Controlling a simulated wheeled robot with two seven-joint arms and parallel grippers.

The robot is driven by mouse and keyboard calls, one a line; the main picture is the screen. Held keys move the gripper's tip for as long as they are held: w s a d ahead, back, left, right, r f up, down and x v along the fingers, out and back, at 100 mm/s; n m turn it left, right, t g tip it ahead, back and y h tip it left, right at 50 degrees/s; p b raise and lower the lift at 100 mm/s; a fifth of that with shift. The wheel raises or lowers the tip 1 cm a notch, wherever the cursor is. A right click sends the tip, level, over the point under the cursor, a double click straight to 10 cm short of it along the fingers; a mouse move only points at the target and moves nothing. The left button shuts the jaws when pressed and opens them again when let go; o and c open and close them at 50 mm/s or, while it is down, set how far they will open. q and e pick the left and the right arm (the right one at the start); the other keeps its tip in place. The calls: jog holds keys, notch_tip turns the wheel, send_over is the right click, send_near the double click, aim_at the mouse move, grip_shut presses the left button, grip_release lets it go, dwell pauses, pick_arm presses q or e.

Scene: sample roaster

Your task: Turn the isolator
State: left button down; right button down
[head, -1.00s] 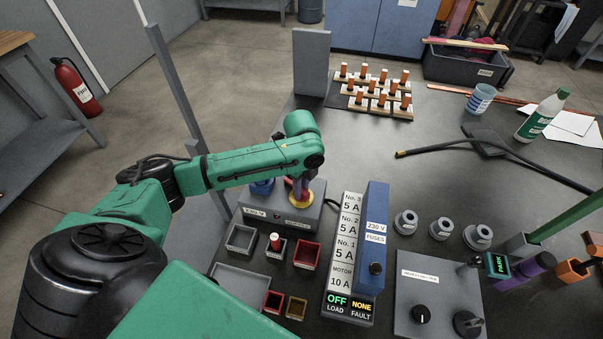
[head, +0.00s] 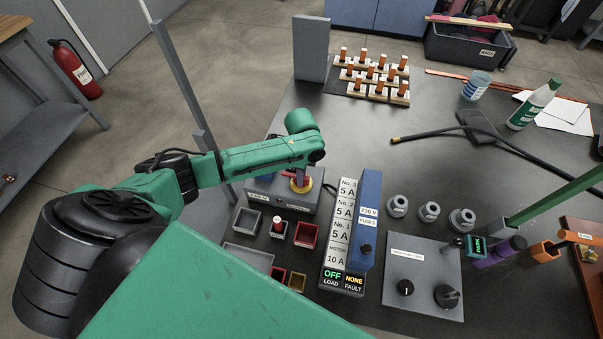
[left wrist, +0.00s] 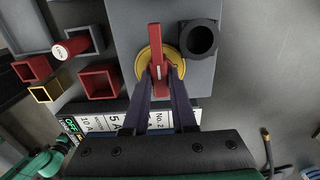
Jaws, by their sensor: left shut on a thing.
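The isolator is a grey box (head: 318,200) with a yellow disc (head: 304,188) and a red handle on top. In the left wrist view the red handle (left wrist: 155,42) crosses the yellow disc (left wrist: 146,56), pointing up and down the picture. My left gripper (head: 300,180) comes down onto the handle from above. Its two dark purple fingers (left wrist: 161,74) are shut on the handle, one on each side. The gripper hides much of the handle in the head view. My right gripper is not in view.
Small open bins (head: 307,233) stand in front of the isolator. A blue fuse cabinet (head: 370,205) is to its right; its display (head: 342,278) reads OFF for load and NONE for fault. A grey knob panel (head: 425,290) lies further right. A tall grey block (head: 311,50) stands behind.

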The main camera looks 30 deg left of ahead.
pick_arm(q)
jog(key=c, duration=0.7)
grip_release()
notch_tip(320, 180, up, 15)
jog(key=shift+f, duration=0.2)
